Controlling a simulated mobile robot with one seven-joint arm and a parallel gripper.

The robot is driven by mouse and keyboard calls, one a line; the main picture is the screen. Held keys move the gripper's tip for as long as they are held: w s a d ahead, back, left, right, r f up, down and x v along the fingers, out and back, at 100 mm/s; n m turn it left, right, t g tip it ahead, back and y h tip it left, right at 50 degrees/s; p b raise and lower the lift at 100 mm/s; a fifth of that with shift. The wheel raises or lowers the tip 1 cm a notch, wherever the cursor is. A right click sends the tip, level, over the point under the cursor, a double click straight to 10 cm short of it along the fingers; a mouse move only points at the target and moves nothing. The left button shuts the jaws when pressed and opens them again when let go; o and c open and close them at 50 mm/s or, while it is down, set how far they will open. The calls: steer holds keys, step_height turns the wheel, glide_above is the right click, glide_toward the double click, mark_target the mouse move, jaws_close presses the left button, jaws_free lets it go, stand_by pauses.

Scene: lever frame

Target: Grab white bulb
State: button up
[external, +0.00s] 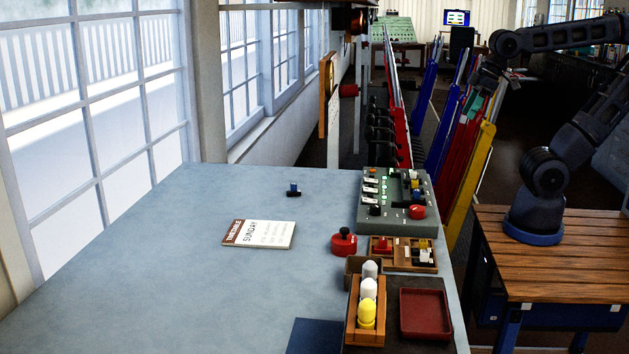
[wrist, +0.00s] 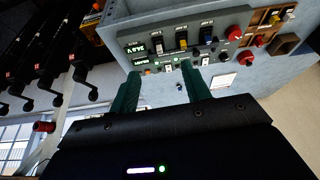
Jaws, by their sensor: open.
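Two white bulbs stand upright in the external view, one (external: 368,289) in the wooden rack (external: 353,325) and another (external: 370,270) just behind it, at the rack's far end. A yellow bulb (external: 367,315) stands at the rack's near end. My gripper (external: 480,101) is raised to the right of and beyond the grey bench, well away from the bulbs. In the wrist view my gripper (wrist: 160,70) shows two green fingers spread apart with nothing held between them. No bulb can be made out clearly in the wrist view.
A control panel (external: 397,229) with switches stands on the bench (external: 180,270). A red button (external: 344,241), a small parts tray (external: 381,262) and a dark red tray (external: 425,313) lie near the rack. Red lever frames stand beyond. The bench's left part is mostly clear.

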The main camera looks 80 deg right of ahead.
steer(key=w+a+r+n+y, duration=0.15)
steer(key=w+a+r, duration=0.25)
steer(key=w+a, duration=0.6)
steer(key=w+a+r+n, duration=0.2)
steer(key=w+a+r, duration=0.2)
steer(key=w+a, duration=0.6)
steer(key=n+g+y, duration=0.1)
steer(key=n+y, duration=0.1)
steer(key=n, duration=0.3)
glide_toward(369, 279)
steer(key=shift+h, duration=0.25)
steer(key=x, duration=1)
steer(key=shift+a+f, duration=0.2)
steer(key=shift+f, duration=0.15)
steer(key=shift+c, duration=0.4)
jaws_close()
